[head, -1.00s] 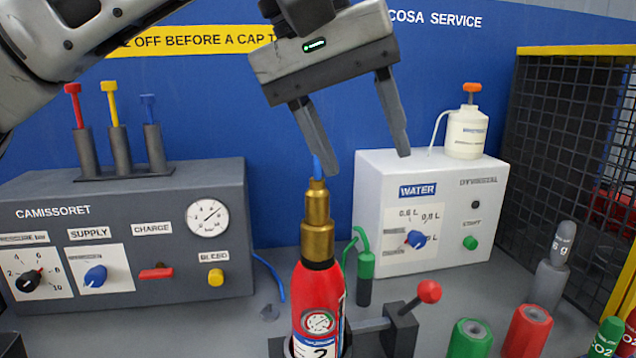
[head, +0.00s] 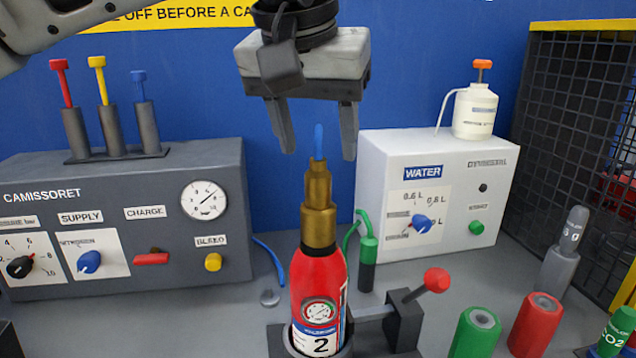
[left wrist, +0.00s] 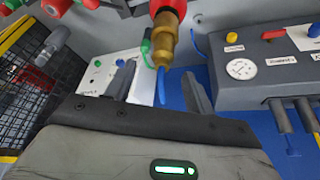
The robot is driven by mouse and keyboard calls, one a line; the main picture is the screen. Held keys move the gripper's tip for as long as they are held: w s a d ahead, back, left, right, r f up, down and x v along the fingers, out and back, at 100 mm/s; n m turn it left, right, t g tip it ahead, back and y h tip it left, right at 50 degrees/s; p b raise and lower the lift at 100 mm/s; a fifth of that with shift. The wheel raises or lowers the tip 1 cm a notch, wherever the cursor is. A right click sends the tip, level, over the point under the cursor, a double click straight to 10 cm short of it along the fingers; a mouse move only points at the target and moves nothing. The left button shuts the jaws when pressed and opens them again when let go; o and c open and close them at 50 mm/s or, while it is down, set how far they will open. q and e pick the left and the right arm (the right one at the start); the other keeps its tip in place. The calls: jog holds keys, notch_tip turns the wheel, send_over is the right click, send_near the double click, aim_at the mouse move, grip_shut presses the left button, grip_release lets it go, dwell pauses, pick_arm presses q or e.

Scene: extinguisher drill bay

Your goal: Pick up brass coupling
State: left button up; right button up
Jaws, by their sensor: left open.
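The brass coupling (head: 318,205) sits upright on top of the red extinguisher (head: 319,285), which bears a gauge and the number 2. A blue hose end (head: 319,141) rises from the coupling's top. My left gripper (head: 318,150) is open above the coupling, its two fingers pointing down on either side of the blue hose end, holding nothing. In the left wrist view, the brass coupling (left wrist: 163,42) and blue hose end (left wrist: 161,86) show between the open fingers (left wrist: 160,90). My right gripper is not in view.
The extinguisher stands in a dark holder with a red-knobbed clamp lever (head: 436,280). The grey charging panel (head: 120,235) is at left, the white water box (head: 440,190) at right. Green (head: 474,333) and red (head: 535,325) cylinders stand front right, near the mesh cage (head: 580,130).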

aim_at(317, 166)
pick_arm(q)
jog(key=x, duration=0.4)
jog(key=shift+s+a+f, duration=0.1)
jog(key=shift+a+f, duration=0.15)
jog(key=shift+f, duration=0.1)
jog(key=shift+d+f, duration=0.1)
jog(key=shift+f, duration=0.25)
jog(key=shift+c, duration=0.3)
jog(key=shift+r, duration=0.1)
grip_shut()
